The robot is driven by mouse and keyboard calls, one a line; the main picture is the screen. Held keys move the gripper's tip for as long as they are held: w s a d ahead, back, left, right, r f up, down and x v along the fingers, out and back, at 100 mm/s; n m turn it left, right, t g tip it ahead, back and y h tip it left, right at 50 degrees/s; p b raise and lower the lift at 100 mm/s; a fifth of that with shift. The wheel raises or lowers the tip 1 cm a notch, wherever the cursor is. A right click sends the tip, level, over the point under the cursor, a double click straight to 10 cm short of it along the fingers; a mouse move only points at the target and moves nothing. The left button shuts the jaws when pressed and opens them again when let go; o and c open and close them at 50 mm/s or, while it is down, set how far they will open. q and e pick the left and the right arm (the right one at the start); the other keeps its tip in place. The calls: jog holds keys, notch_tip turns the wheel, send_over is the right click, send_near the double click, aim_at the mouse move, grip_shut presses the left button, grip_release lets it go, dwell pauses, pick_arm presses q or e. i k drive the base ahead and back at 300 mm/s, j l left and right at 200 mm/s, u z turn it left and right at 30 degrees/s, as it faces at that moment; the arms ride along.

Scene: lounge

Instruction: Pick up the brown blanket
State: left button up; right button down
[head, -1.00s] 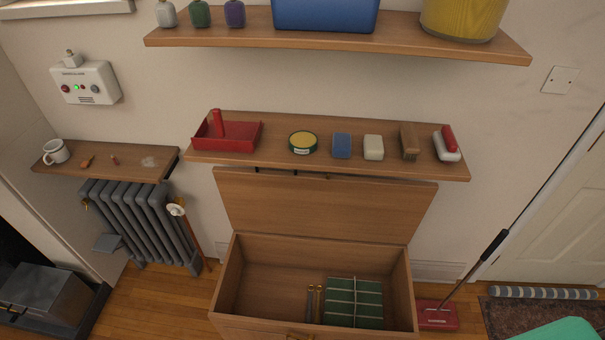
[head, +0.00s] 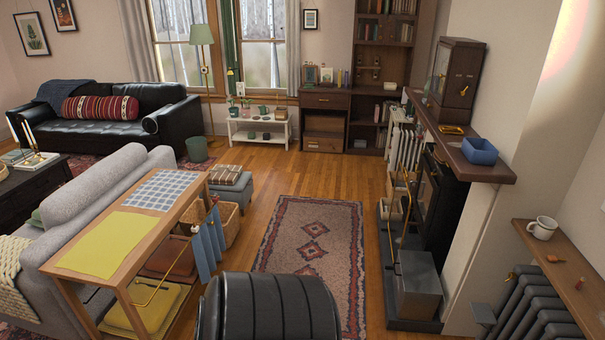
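A folded brown cloth (head: 170,259), which looks like the brown blanket, lies on the lower shelf of the wooden console table (head: 128,262) behind the grey sofa. The tabletop partly hides it from above. A folded yellow cloth (head: 150,306) lies on the same shelf, nearer to me. Neither of my grippers shows in the head view.
A black ribbed, rounded thing (head: 268,308) fills the bottom centre, right of the console. Blue cloth (head: 208,242) hangs at the console's right side. A patterned rug (head: 312,245) and open wood floor lie beyond. A fireplace (head: 430,215) and radiator (head: 540,305) stand right.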

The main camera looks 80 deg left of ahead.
aim_at(228, 175)
jog(key=u, duration=3.1)
jog(key=i+l+z, duration=0.25)
jog(key=i, duration=0.7)
jog(key=i+j+z, duration=0.1)
jog(key=i+z, duration=0.2)
jog(key=i, duration=0.6)
jog(key=i+j+z, duration=0.15)
jog(key=i, duration=2.4)
jog(key=i+l+u, duration=0.1)
jog(key=i, duration=0.75)
jog(key=i+u, duration=0.2)
jog(key=i, duration=0.3)
jog(key=i+l+u, duration=0.2)
jog(key=i, duration=0.3)
jog(key=i+l+u, duration=0.2)
jog(key=i, duration=0.3)
jog(key=j, duration=0.1)
